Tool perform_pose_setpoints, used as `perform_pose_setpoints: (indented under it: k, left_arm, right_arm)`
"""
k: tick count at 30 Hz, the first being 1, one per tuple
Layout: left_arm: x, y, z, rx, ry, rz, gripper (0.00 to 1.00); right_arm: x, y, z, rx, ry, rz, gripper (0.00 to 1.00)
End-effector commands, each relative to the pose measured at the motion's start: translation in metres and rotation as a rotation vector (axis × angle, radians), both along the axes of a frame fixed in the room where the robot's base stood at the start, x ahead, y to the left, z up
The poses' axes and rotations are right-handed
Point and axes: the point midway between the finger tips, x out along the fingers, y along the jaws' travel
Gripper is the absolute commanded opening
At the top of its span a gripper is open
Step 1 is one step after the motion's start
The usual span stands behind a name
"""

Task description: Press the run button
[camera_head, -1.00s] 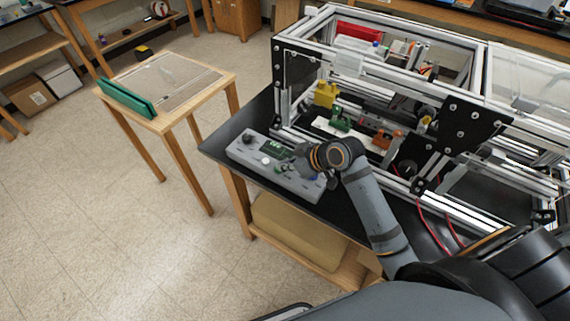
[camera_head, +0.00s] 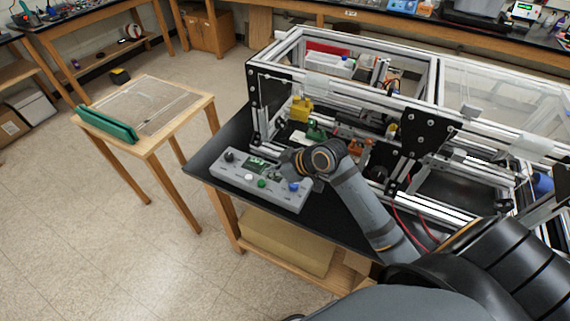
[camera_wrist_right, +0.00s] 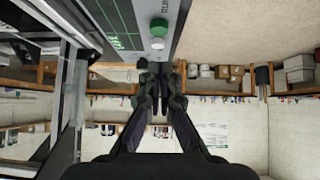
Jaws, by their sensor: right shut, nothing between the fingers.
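The run button is the green button (camera_head: 261,183) on the grey control box (camera_head: 236,177), and it also shows in the right wrist view (camera_wrist_right: 158,28) beside the label RUN. A white button (camera_head: 249,177) sits next to it. My right gripper (camera_head: 286,163) is over the back part of the box, to the right of and behind the green button. In the right wrist view its fingers (camera_wrist_right: 155,68) are together and empty, with the green button past their tips. Contact is not visible. My left gripper is out of view.
The box also carries a blue button (camera_head: 293,187), a dark knob (camera_head: 229,157) and a small display. The aluminium extrusion frame (camera_head: 345,82) stands close behind it. A small wooden table (camera_head: 205,103) with a green bar stands left, across a gap of floor.

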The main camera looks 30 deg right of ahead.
Motion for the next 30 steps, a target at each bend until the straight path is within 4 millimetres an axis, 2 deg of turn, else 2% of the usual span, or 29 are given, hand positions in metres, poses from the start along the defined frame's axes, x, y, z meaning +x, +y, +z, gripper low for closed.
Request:
perform_pose_setpoints:
  k: [1,4,13,21,30]
  left_arm:
    - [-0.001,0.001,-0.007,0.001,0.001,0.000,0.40]
    - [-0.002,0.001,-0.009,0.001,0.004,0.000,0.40]
    - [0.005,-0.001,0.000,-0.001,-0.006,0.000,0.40]
    - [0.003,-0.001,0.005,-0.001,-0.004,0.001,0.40]
    - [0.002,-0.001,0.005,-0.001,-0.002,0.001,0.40]
  right_arm:
    - [-0.007,-0.007,0.001,-0.012,0.000,0.003,0.00]
    - [-0.017,-0.013,0.015,-0.010,-0.001,0.004,0.00]
    - [-0.036,-0.029,0.044,-0.009,-0.004,0.001,0.00]
    - [-0.043,-0.032,0.053,0.002,-0.004,0.002,0.00]
    - [-0.044,-0.032,0.054,0.004,-0.004,0.002,0.00]
